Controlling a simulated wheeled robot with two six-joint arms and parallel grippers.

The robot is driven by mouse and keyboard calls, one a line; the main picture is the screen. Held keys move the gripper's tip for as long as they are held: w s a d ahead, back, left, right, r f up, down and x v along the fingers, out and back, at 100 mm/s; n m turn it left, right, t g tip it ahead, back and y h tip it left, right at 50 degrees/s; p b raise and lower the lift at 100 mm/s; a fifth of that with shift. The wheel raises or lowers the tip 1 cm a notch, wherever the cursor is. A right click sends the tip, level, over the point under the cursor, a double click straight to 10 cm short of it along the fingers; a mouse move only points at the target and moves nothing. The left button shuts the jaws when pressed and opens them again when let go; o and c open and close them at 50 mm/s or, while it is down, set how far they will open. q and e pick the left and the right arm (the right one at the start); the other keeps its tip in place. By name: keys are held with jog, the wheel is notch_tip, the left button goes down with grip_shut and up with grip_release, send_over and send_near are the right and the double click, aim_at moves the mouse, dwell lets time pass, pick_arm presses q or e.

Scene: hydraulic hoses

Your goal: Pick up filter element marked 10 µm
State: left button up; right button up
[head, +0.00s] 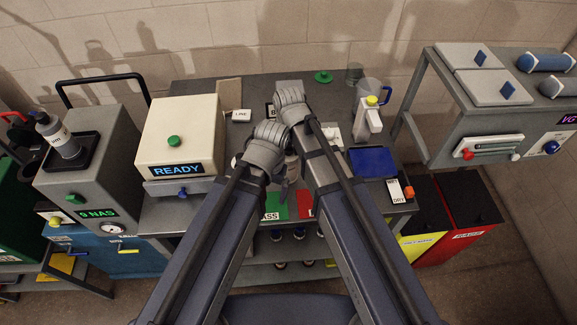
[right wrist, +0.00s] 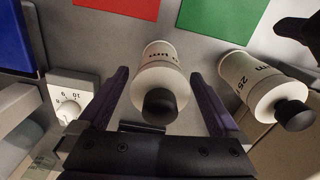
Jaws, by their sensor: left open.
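My right gripper is open, with gaps on both sides of the element. Its print ends in "µm"; the number is hard to read. A second white element (right wrist: 250,78) with a black cap, printed 25, lies to the right, outside the fingers. In the head view, my left gripper (head: 283,183) is open over the bench, near the green panel. My arms hide the elements and the right fingers in the head view.
The bench carries a green panel (head: 276,206) and a red panel (head: 305,204), a blue tray (head: 372,162), a white bottle-like unit (head: 367,118) and a READY machine (head: 178,135). My forearms are close together.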

jog(key=c, duration=1.5)
jog(key=shift+o, duration=0.2)
jog(key=shift+r, duration=0.2)
